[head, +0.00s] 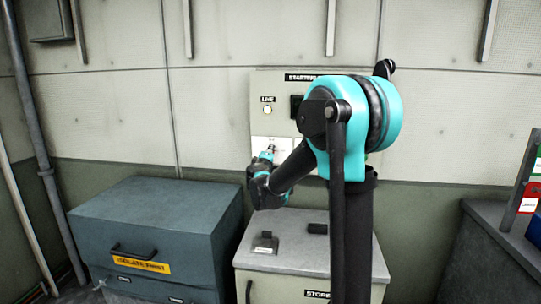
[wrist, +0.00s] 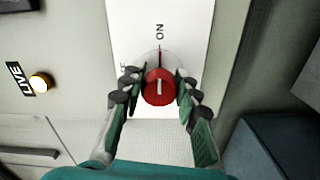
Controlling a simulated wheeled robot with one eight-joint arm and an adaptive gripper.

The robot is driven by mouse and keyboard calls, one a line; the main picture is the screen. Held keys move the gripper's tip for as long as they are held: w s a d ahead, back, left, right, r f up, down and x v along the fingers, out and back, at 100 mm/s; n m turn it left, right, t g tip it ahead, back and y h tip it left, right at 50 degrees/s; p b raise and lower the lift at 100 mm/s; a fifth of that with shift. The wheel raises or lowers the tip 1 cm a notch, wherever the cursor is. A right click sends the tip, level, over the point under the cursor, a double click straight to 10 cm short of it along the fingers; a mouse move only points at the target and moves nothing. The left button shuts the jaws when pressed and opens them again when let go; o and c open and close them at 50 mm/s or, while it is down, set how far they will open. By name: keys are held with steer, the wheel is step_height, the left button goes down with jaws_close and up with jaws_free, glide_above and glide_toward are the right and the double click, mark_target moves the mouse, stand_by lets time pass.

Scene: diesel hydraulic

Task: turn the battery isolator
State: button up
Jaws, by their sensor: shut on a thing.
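The battery isolator is a round red knob (wrist: 159,89) with a short white mark, on a white plate (wrist: 185,25) with a line running from the knob to the lettering ON. Another label beside the knob is partly hidden by a finger. My gripper (wrist: 157,77) has one finger on each side of the knob and is shut on it. In the head view my gripper (head: 266,158) reaches the lower left of the wall panel (head: 258,83); the knob is hidden or too small to tell there.
A lit LIVE lamp (head: 267,110) sits above the gripper on the panel; it also shows in the wrist view (wrist: 40,83). A pale STORE cabinet (head: 300,252) stands below, with a blue-grey chest (head: 150,215) to its left. A dark bench (head: 495,235) stands at right.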

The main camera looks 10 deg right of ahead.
stand_by(0.3)
steer(key=o, duration=1.2)
steer(key=v, duration=1.2)
steer(key=shift+s+d, duration=0.1)
